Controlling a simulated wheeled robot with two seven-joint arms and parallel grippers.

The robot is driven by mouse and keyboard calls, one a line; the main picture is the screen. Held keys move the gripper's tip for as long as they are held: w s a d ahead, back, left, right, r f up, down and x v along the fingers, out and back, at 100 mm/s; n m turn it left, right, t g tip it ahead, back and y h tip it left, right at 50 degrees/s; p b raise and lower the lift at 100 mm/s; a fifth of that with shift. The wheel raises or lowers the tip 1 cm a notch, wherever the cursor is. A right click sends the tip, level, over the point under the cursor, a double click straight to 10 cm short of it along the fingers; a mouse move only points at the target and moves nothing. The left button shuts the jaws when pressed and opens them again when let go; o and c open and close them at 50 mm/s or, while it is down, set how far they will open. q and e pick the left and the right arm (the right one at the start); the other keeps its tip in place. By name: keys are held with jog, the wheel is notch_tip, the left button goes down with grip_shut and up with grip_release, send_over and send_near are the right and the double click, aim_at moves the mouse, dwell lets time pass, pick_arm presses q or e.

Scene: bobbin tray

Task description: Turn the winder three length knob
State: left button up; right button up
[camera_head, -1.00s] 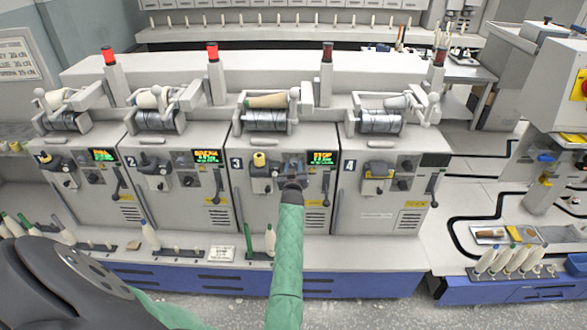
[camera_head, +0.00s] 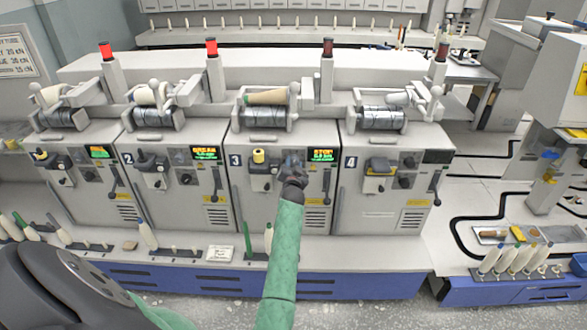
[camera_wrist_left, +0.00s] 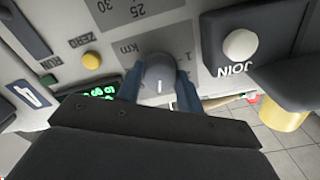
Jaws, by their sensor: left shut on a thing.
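Winder three (camera_head: 277,212) is the third machine from the left, marked with a 3, with a lit screen (camera_head: 323,155) on its front. My left gripper (camera_head: 292,172) is at its front panel, just left of the screen. In the left wrist view the round grey length knob (camera_wrist_left: 160,76), with a white pointer mark, sits on a dial plate with numbers and "km". The two fingers of my left gripper (camera_wrist_left: 158,84) are shut on the knob, one on each side. In the head view the gripper hides the knob. My right gripper is not in view.
In the left wrist view a white JOIN button (camera_wrist_left: 240,45) is to the right of the knob and a yellow ZERO button (camera_wrist_left: 91,60) to the left. A black lever (camera_head: 326,187) hangs right of my gripper. Bobbins stand on the front ledge.

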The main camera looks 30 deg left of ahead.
pick_arm(q)
jog(key=m+b, duration=0.1)
jog(key=m, duration=0.2)
jog(key=shift+f+m, duration=0.1)
jog(key=shift+m, duration=1.1)
jog(key=shift+m+b, duration=0.35)
jog(key=shift+m, duration=1.05)
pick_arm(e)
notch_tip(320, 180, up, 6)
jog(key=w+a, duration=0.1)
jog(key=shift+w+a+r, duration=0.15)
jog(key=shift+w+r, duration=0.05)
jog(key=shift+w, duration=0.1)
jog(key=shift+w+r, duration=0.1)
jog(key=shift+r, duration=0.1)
pick_arm(q)
jog(key=o, duration=1)
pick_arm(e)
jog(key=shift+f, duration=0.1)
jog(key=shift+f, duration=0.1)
